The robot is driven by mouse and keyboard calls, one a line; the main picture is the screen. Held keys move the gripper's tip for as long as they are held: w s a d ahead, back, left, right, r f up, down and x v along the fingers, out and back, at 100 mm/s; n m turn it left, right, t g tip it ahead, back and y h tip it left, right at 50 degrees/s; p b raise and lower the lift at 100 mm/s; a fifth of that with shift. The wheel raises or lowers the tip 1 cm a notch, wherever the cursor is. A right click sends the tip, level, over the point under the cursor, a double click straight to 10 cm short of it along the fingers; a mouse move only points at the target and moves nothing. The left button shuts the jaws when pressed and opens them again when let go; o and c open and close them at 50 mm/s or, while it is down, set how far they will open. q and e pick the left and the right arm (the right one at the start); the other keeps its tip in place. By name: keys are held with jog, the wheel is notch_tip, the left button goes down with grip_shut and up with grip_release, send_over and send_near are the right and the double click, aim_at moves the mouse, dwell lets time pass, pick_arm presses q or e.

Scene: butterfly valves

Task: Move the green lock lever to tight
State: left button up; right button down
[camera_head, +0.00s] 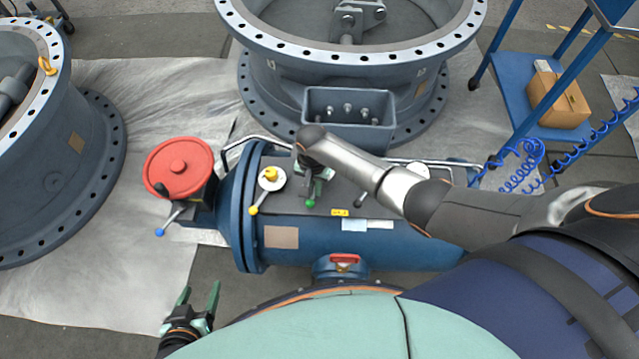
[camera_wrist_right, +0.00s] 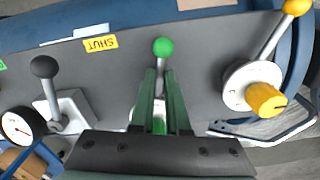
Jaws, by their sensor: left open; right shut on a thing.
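The green lock lever (camera_head: 310,203) has a green ball knob and stands on the grey top plate of the blue valve body. In the right wrist view its knob (camera_wrist_right: 163,47) shows just beyond my fingertips. My right gripper (camera_head: 314,182) is shut on the lever's shaft below the knob; its two green fingers (camera_wrist_right: 161,90) flank the shaft in the wrist view. The lever's base is largely hidden by the gripper. My left gripper (camera_head: 200,300) is open and empty at the lower left, away from the valve.
A yellow lever (camera_head: 253,210) with a yellow knob is beside the green one; a black-knobbed lever (camera_wrist_right: 44,68) is on the other side. A yellow SHUT label (camera_wrist_right: 100,43) is on the plate. A red handwheel (camera_head: 178,168) with a blue-knobbed lever is at the left end.

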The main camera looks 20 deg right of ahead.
jog(key=shift+w+a+r+m, duration=0.1)
jog(key=shift+w+a+m, duration=0.45)
jog(key=shift+m, duration=0.35)
jog(key=c, duration=0.9)
grip_release()
jog(key=shift+d, duration=0.1)
notch_tip(320, 180, up, 12)
jog(key=p, duration=0.5)
jog(key=shift+r, duration=0.2)
